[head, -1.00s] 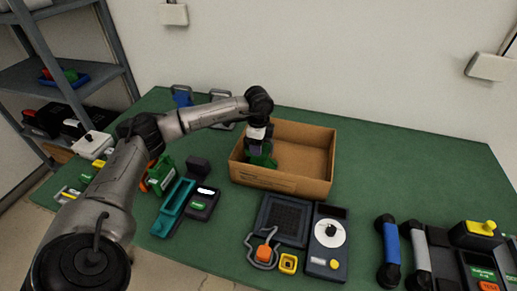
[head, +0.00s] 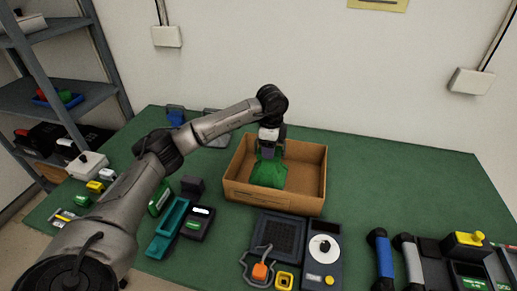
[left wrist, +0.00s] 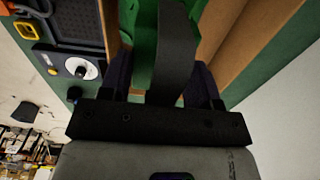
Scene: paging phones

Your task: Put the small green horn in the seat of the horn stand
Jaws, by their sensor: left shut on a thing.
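The green horn (head: 268,174) is in the cardboard box (head: 262,200), its wide part facing me. My left gripper (head: 269,153) is shut on it from above, at its upper end. In the left wrist view, green surfaces of the horn (left wrist: 145,22) show past the fingers, with a dark curved strip between them. I cannot tell whether the horn touches the box floor. I cannot make out which thing is the horn stand. My right gripper is not in view.
In front of the box are a dark grille panel (head: 278,233) and a dial unit (head: 321,255). A teal tray (head: 168,228) and dark device (head: 198,223) lie left. Blue and grey handsets (head: 383,255) lie at the right. The green table (head: 400,175) is clear right of the box.

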